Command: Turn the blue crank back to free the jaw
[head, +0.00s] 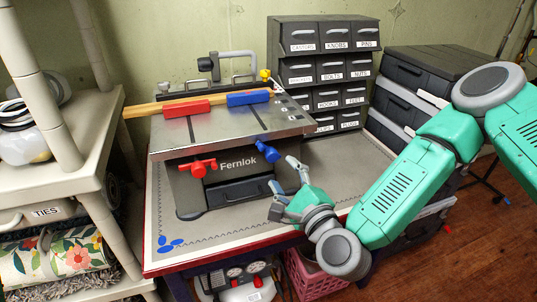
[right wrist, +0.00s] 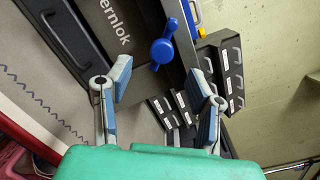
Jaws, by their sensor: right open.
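The blue crank (head: 265,151) is on the front of the grey bench machine marked "Fernlok" (head: 215,135), right of the lettering. It also shows in the right wrist view (right wrist: 163,46), beyond the fingertips and roughly between them. A blue jaw block (head: 247,98) and a red jaw block (head: 187,108) lie on the machine's top along a wooden strip (head: 143,110). A red crank (head: 198,167) is on the front, to the left. My right gripper (head: 281,172) is open and empty, just in front of and right of the blue crank, apart from it. My left gripper is not in view.
Labelled drawer units (head: 325,65) stand behind and right of the machine. Dark drawers (head: 410,75) stand further right. A cream shelf (head: 55,150) stands at the left. The mat (head: 225,228) in front is mostly clear, with blue pieces (head: 170,244) at its left corner.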

